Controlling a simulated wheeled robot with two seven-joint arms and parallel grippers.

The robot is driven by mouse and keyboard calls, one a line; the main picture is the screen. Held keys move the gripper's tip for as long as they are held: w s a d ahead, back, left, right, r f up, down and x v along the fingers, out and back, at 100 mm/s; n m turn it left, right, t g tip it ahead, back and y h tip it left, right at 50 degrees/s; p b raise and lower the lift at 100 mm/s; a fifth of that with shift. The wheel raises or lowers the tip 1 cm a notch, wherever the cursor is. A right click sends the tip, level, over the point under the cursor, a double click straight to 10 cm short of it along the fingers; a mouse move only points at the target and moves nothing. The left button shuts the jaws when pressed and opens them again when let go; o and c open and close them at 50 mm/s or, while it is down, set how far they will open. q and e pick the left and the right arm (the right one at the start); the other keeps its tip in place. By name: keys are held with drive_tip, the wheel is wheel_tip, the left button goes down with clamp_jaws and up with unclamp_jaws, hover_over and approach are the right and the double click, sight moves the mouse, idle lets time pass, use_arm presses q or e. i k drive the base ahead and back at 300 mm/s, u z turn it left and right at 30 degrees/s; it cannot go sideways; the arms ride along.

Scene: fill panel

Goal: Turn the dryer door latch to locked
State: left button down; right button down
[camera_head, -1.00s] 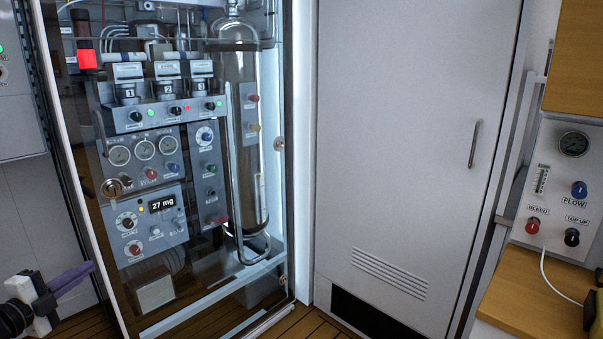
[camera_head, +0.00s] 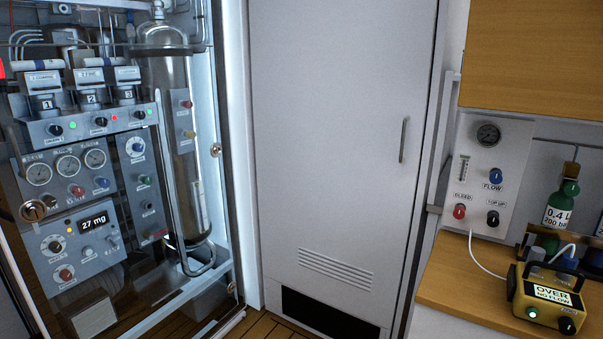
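The dryer cabinet stands at the left behind a clear door (camera_head: 110,275). A round metal latch (camera_head: 33,210) sits near the left edge of that door, at about the height of the lower panel. It is too small to tell which way it is turned. Metal hinge-like fittings (camera_head: 215,150) show on the door's right side. The door looks closed over the gauges, knobs and the tall cylinder (camera_head: 165,130). Neither of my grippers is in view.
A grey locker door (camera_head: 340,130) with a vertical handle (camera_head: 403,140) fills the middle. Wooden floor (camera_head: 265,328) shows below.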

sight(34, 211)
drive_tip(key=u, duration=1.5)
